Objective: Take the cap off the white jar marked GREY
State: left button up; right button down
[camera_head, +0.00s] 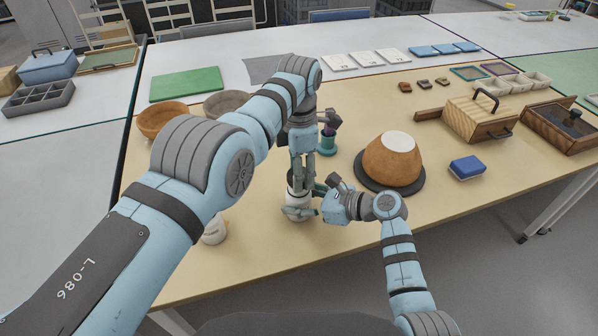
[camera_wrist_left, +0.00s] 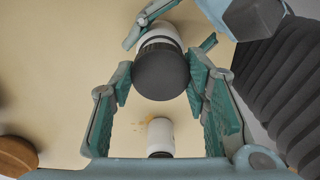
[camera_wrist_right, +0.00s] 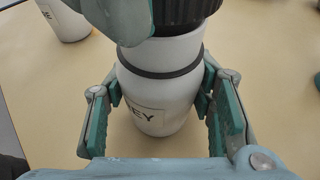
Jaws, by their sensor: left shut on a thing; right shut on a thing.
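The white jar (camera_head: 296,200) stands upright on the near part of the table. In the right wrist view the white jar (camera_wrist_right: 160,78) shows a label ending in "EY" and a dark band. Its black ribbed cap (camera_wrist_right: 188,14) is on top, and the cap also shows in the left wrist view (camera_wrist_left: 161,74). My left gripper (camera_wrist_left: 158,82) comes from above and is shut on the cap. My right gripper (camera_wrist_right: 160,103) comes from the side and is shut on the jar's body. The arms hide part of the jar in the head view.
A second white jar (camera_head: 214,230) stands to the left, near the table's front edge. A teal holder (camera_head: 327,144) stands behind the grippers. A blue block (camera_head: 467,167) lies farther right.

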pick_arm(q)
notch_tip(320, 180, up, 4)
jog(key=shift+r, duration=0.1)
pick_arm(e)
jog(key=c, duration=0.6)
grip_release()
jog(key=shift+c, duration=0.2)
